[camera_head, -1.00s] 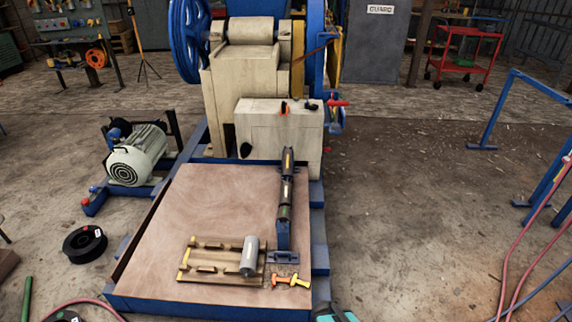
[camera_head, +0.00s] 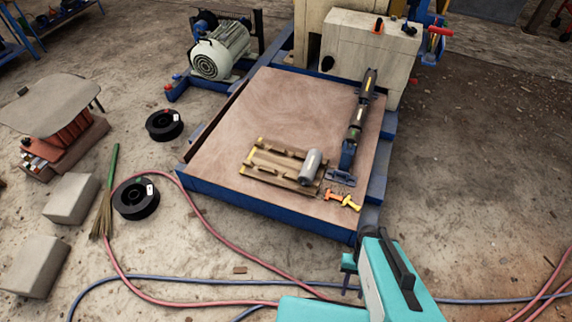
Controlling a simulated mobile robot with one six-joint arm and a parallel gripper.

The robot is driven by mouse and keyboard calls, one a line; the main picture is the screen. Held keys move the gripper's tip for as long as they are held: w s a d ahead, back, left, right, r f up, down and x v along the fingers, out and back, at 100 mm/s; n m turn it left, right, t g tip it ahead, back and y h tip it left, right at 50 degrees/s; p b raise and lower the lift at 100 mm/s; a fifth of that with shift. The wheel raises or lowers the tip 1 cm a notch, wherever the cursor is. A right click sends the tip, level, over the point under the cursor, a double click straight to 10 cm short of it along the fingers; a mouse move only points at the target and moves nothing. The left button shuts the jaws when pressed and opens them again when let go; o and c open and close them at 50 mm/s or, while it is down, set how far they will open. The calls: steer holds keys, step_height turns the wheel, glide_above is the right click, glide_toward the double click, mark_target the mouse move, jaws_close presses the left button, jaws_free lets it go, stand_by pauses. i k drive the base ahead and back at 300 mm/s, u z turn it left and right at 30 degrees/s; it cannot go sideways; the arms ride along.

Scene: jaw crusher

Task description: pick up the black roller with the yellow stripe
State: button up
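Dark rollers lie end to end in a line on the right side of the brown-topped platform (camera_head: 230,130). The upper dark roller (camera_head: 368,81) carries a yellowish mark, and the lower dark roller (camera_head: 356,119) carries small light marks. I cannot tell surely which one is the black roller with the yellow stripe. A grey roller (camera_head: 310,167) with a pale yellow mark lies on the wooden rack (camera_head: 262,179) near the platform's front edge. Teal parts of my arm show at the bottom right, apart from the rollers. I see no gripper fingers.
A blue bracket (camera_head: 347,155) stands below the roller line. A yellow and orange tool (camera_head: 342,200) lies beside the rack. Black spools (camera_head: 135,198), grey blocks (camera_head: 36,266) and a red hose (camera_head: 205,220) lie on the floor. The crusher body (camera_head: 365,45) rises behind.

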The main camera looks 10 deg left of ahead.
mark_target(370, 77)
steer(key=u, duration=0.2)
steer(key=k, duration=0.55)
steer(key=z, duration=1.2)
steer(key=i, duration=1.6)
